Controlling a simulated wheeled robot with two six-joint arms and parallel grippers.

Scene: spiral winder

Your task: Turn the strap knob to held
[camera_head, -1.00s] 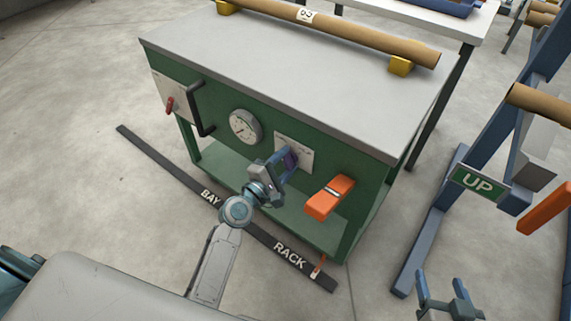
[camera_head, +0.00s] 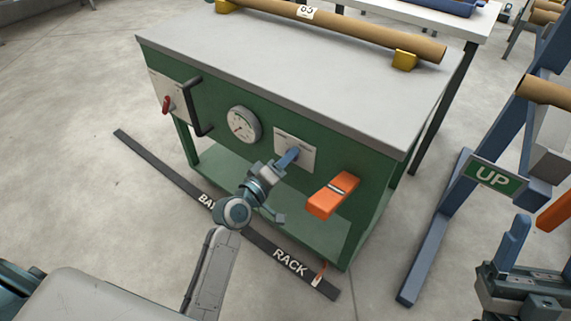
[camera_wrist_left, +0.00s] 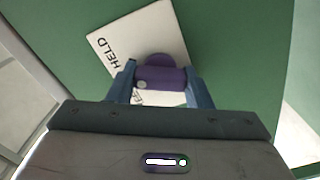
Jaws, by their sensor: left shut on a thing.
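The strap knob (camera_wrist_left: 160,74) is purple and shows in the left wrist view, in front of a white label plate (camera_wrist_left: 108,38) that reads HELD; a second word on the plate is partly covered. A pale dot sits on the knob's left part. My left gripper (camera_wrist_left: 160,84) is shut on the knob, one finger on each side. In the head view the left gripper (camera_head: 290,157) is at the white plate (camera_head: 307,152) on the green cabinet's front, and it hides the knob there. My right gripper (camera_head: 520,262) is at the lower right, away from the cabinet; its opening is unclear.
A blue frame with an UP sign (camera_head: 494,178) stands at the right.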

